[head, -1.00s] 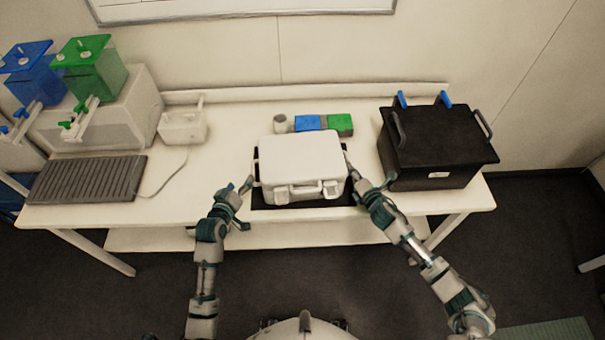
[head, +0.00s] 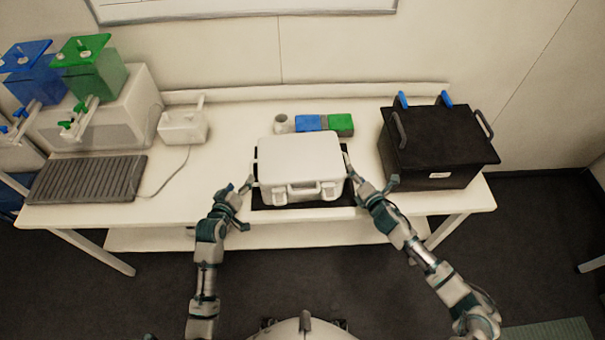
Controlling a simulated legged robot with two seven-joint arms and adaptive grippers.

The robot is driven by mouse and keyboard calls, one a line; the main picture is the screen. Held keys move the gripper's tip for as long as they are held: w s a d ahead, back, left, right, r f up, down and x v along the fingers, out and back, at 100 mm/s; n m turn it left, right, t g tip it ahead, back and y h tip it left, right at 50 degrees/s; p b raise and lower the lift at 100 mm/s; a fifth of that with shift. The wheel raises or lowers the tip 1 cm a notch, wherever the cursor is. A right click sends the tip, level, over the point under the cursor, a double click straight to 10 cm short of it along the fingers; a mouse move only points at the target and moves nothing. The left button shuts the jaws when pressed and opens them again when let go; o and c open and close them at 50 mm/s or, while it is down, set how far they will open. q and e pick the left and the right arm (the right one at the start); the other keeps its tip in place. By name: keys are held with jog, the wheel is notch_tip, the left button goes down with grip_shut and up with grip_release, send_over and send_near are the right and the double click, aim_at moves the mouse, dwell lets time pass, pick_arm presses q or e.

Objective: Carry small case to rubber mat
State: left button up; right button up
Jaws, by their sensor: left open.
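The small case (head: 300,160) is white, closed, with its handle and latches facing me. It is at the middle of the table, over a flat black mat (head: 280,202), which looks like the rubber mat and shows along the case's front and sides. I cannot tell whether the case rests fully on it. My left gripper (head: 245,205) is open, with one finger close to the case's left side. My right gripper (head: 372,177) has its fingers spread, one of them at the case's right side. Contact with the case is unclear on both sides.
A black box (head: 440,140) with handles stands right of the case. Blue (head: 308,123) and green (head: 341,124) blocks and a small white cup (head: 282,124) sit behind it. A ribbed grey pad (head: 87,179) lies at left. The table (head: 190,190) is clear between pad and case.

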jog(key=v, duration=1)
jog(key=shift+s+d, duration=0.2)
jog(key=shift+d, duration=0.1)
jog(key=shift+a, duration=0.1)
